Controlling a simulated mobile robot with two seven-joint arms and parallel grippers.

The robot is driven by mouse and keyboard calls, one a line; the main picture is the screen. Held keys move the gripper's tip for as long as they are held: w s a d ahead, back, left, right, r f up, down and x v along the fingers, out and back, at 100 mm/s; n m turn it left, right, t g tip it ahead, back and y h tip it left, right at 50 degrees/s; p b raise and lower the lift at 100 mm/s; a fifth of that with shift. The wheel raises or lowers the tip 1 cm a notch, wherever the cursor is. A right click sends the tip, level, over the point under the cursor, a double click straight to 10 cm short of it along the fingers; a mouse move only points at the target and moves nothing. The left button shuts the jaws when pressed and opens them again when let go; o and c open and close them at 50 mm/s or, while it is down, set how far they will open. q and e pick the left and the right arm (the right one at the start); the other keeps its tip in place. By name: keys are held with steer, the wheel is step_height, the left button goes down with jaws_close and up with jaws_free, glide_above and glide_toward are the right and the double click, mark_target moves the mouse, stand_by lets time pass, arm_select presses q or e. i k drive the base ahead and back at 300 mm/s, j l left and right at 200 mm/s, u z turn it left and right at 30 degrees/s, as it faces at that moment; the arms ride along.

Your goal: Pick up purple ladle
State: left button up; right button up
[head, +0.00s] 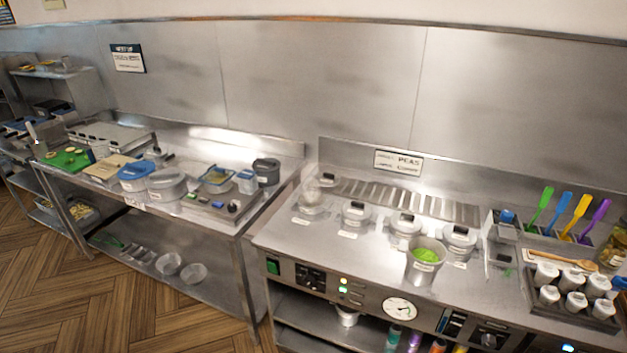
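The purple ladle (599,213) stands handle up in a rack at the far right of the frying range in the head view. Its handle leans to the right, and its lower end is hidden in the rack (540,238). A yellow-handled ladle (577,212), a blue one (560,207) and a green one (542,206) stand to its left in the same rack. Neither of my grippers is in view.
In front of the rack are a wooden spoon (568,261) and a tray of several white-lidded cups (575,299). A jar (613,247) stands to its right. A pot of peas (425,258) and several lidded pots (406,226) stand to the left.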

mark_target(603, 206)
steer(key=z, duration=1.5)
steer(key=u, duration=1.6)
steer(key=z, duration=1.6)
